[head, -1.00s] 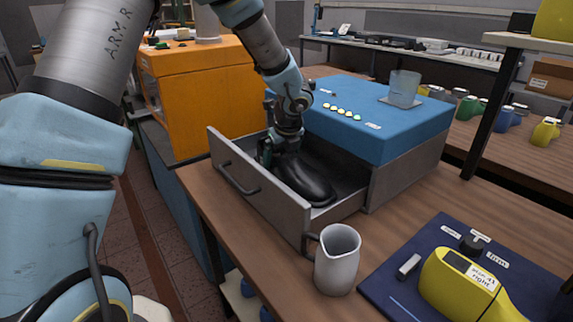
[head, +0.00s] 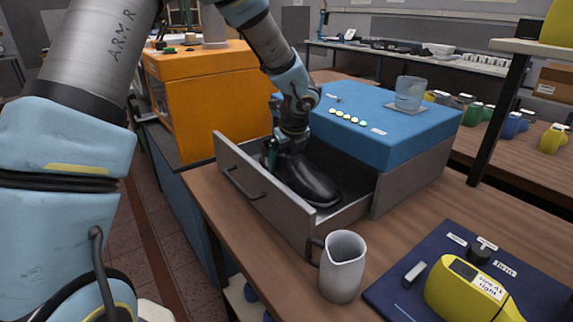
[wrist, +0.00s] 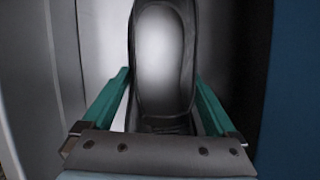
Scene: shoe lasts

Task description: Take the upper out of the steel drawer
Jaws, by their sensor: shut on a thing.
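The black leather upper (head: 307,181) is in the open steel drawer (head: 268,200), its toe towards the right. My gripper (head: 284,150) reaches down into the drawer and is shut on the upper near its left end. In the wrist view my gripper's green fingers (wrist: 160,100) stand on either side of the upper (wrist: 162,55). The upper's underside and the fingertips' exact contact are hidden. I cannot tell whether the upper touches the drawer floor.
A grey jug (head: 341,267) stands just in front of the drawer. A navy mat (head: 400,277) with a yellow last (head: 470,292) lies at the right. The blue-topped cabinet (head: 385,130) behind the drawer bears a clear beaker (head: 409,93). An orange cabinet (head: 205,95) stands at the left.

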